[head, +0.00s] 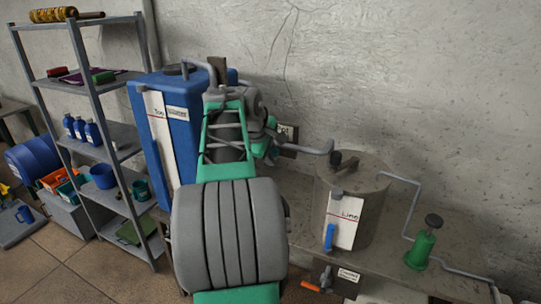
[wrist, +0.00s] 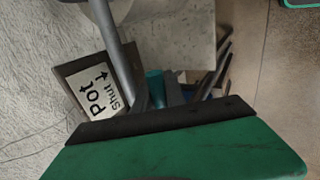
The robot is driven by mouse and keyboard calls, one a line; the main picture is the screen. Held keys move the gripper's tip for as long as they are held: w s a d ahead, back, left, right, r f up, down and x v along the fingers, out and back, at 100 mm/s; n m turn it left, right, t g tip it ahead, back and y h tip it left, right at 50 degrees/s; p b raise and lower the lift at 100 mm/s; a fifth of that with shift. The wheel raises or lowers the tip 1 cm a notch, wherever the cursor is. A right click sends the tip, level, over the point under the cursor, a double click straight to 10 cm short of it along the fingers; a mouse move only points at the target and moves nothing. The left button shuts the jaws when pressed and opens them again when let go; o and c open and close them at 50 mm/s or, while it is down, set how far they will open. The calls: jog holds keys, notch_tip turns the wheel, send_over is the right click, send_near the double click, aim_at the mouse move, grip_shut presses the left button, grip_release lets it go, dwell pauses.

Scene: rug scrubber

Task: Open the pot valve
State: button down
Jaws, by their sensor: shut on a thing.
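The pot valve sits on the grey pipe by the wall; its handle is mostly hidden behind my gripper and arm. The "Pot" sign (head: 287,131) shows at the wall to the right of my wrist. In the wrist view the sign (wrist: 95,90) reads "Pot" and "Shut" with an arrow, and a grey pipe (wrist: 122,62) runs beside it. My gripper (head: 269,147) is at the valve, partly hidden by my arm, and shut on it. The exact angle of the handle cannot be told.
A blue tank (head: 183,140) stands behind my arm at left. A grey lidded pot (head: 370,205) labelled "Lime" stands on the bench at right, with a green pump (head: 420,250) beside it. A shelf rack (head: 92,90) is at far left. Pipes run close to the wall.

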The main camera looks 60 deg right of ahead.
jog(key=c, duration=1.5)
grip_release()
jog(key=shift+w, duration=0.1)
jog(key=shift+o, duration=0.6)
jog(key=v, duration=0.7)
jog(key=shift+a+r, duration=0.2)
jog(key=shift+r, duration=0.1)
